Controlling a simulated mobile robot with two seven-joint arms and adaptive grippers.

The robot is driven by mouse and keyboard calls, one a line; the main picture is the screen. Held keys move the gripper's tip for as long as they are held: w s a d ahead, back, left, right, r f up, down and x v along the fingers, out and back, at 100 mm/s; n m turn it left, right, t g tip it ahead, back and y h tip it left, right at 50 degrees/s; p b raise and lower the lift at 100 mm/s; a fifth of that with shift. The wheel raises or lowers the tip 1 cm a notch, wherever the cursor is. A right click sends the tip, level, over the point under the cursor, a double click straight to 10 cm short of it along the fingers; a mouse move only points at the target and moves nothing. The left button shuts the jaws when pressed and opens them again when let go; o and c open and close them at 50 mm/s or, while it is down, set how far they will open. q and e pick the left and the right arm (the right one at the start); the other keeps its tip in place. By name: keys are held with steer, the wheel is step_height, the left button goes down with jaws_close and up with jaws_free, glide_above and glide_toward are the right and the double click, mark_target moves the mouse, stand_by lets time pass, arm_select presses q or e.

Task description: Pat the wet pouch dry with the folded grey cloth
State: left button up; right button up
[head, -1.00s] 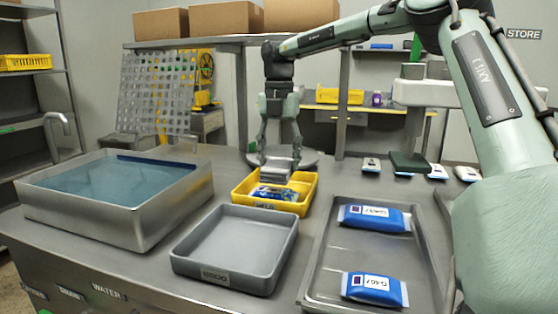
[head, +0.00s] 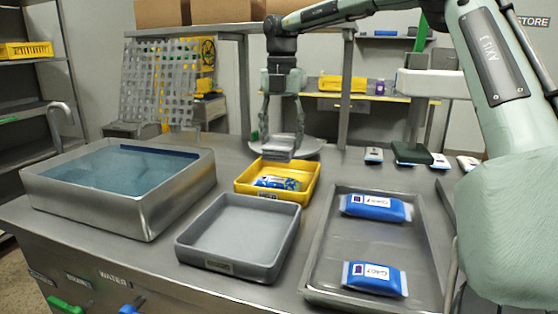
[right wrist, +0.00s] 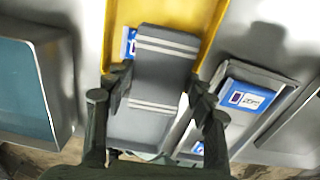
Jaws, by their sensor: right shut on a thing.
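My right gripper (head: 282,138) is shut on the folded grey cloth (head: 277,155), above the back edge of the yellow bin (head: 317,180). The cloth also shows in the right wrist view (right wrist: 165,65), with pale stripes, between the two fingers. A blue-and-white pouch (head: 277,183) lies in the yellow bin, apart from the cloth in the head view. Two blue pouches with white labels, a back one (head: 375,207) and a front one (head: 374,278), lie in the steel tray (head: 365,243). Wetness cannot be told on any pouch. My left gripper is not in view.
An empty grey tray (head: 235,235) stands in front of the yellow bin. A steel water basin (head: 150,205) is at the left. A round metal plate (head: 310,146) lies behind the cloth. Several small packs and a dark green block (head: 440,161) are at the back right.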

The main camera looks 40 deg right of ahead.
mark_target(272, 140)
steer(key=shift+w+a+f+b, duration=0.2)
steer(key=shift+w+f+b, duration=0.15)
steer(key=shift+f, duration=0.6)
steer(key=shift+w+a+f+b, duration=0.15)
steer(key=shift+w+f+b, duration=0.2)
steer(key=shift+f, duration=0.65)
steer(key=shift+w+a+f+b, duration=0.25)
steer(key=shift+w+f, duration=0.1)
steer(key=shift+f, duration=0.6)
steer(key=shift+f+b, duration=0.3)
steer(key=shift+f, duration=0.3)
steer(key=shift+r+p, duration=1.1)
steer(key=shift+r, duration=2.5)
steer(key=shift+f, duration=0.1)
